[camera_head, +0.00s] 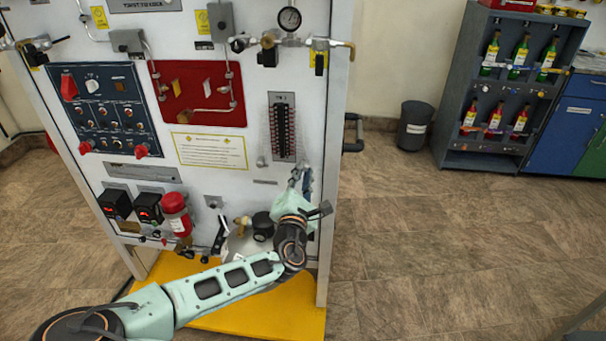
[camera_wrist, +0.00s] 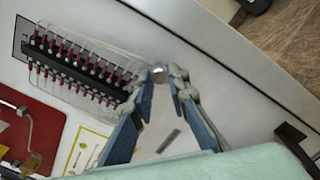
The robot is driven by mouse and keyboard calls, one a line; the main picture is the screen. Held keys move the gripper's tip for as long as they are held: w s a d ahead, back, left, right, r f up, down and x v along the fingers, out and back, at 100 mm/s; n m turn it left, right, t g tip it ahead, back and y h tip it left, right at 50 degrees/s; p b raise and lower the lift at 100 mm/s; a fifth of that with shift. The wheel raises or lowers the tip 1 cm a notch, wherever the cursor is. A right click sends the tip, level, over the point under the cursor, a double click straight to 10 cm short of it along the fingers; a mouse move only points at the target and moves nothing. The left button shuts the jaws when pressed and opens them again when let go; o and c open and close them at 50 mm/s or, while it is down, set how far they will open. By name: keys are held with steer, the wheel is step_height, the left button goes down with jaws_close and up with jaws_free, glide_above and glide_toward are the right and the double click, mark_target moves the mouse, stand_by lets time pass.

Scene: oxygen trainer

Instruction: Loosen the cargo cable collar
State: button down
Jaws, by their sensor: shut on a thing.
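My gripper (camera_wrist: 158,80) reaches up to the white panel, with its two blue fingers closed in on a small round silver fitting (camera_wrist: 158,72), one finger on each side. I take this fitting for the cargo cable collar, but no label on it can be read. It sits beside one end of the red-and-black terminal strip (camera_wrist: 80,68). In the head view my gripper (camera_head: 300,178) is just below the lower right of that strip (camera_head: 283,130), and its fingers hide the fitting. No cable can be made out at the fitting.
A red cylinder (camera_head: 177,212), a dark round cap (camera_head: 262,226) and a yellow base (camera_head: 262,315) are below. Open floor lies to the right.

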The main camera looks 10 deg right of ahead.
stand_by(0.3)
steer(key=c, duration=1.8)
jaws_free()
steer(key=shift+c, duration=0.2)
steer(key=v, duration=0.7)
steer(key=shift+s, duration=0.25)
